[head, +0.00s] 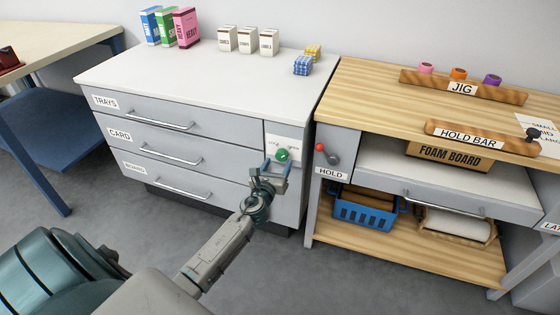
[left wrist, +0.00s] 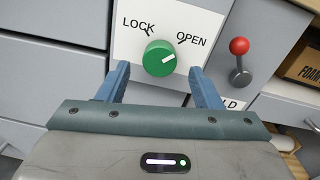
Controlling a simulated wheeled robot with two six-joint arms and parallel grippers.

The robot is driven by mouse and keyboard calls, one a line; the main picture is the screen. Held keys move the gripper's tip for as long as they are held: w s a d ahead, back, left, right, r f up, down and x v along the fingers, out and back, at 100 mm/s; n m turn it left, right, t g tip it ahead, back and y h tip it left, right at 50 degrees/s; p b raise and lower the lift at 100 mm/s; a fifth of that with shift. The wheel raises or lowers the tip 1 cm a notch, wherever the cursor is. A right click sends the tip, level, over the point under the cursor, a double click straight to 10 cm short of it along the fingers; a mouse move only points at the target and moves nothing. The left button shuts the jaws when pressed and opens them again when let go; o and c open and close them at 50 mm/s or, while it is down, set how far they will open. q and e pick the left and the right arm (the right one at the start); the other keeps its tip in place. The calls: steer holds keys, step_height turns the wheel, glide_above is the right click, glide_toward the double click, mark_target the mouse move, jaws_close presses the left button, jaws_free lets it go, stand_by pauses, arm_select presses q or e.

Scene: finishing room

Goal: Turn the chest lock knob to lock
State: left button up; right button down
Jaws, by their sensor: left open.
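The green chest lock knob (head: 281,155) sits on a white plate at the right end of the grey drawer chest (head: 210,125). In the left wrist view the knob (left wrist: 156,60) is between the words LOCK on the left and OPEN on the right. Its white mark points right and slightly up, toward the OPEN side. My left gripper (head: 275,168) is open just in front of the knob. In the left wrist view its blue fingers (left wrist: 160,78) stand to either side, below the knob, with nothing between them. I cannot tell if they touch it. My right gripper is not in view.
A red-tipped lever (head: 321,148) labelled HOLD is on the workbench (head: 350,90), close to the right of the knob. A blue basket (head: 364,208) and a paper roll (head: 455,223) sit on its lower shelf. Boxes stand on the chest top. The floor in front is clear.

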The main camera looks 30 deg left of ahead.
mark_target(281, 158)
arm_select(q)
steer(key=shift+x, duration=1.55)
steer(key=c, duration=1)
